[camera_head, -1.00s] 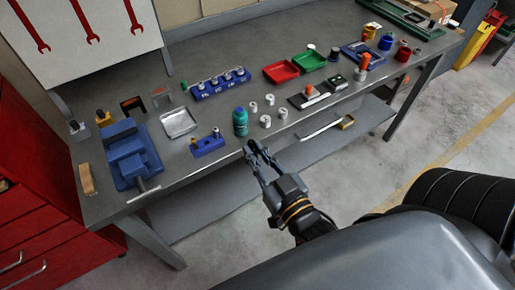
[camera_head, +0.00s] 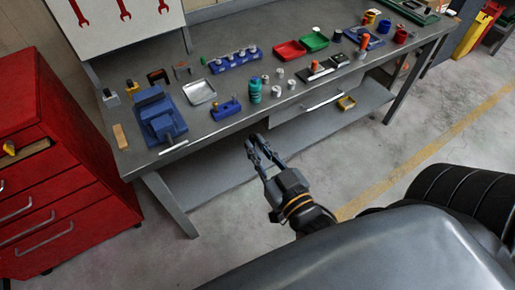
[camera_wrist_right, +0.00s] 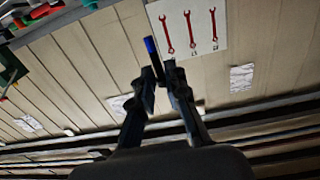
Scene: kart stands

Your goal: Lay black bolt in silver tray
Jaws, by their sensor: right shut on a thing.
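The silver tray (camera_head: 200,93) lies on the grey workbench, behind the small blue block, and looks empty. My right gripper (camera_head: 259,143) is in front of the bench's front edge, to the right of and nearer than the tray. In the right wrist view, my right gripper (camera_wrist_right: 163,84) is closed on a slim dark thing with a blue end (camera_wrist_right: 150,46), which sticks out past the fingertips. I cannot tell whether it is the black bolt; in the head view it is too small to make out. My left gripper is not in view.
A blue vise (camera_head: 158,115) stands left of the tray. A small blue block (camera_head: 225,110) and a teal bottle (camera_head: 255,91) stand near the bench's front edge. A red drawer cabinet (camera_head: 80,172) is at the left. Open floor (camera_head: 330,175) lies in front of the bench.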

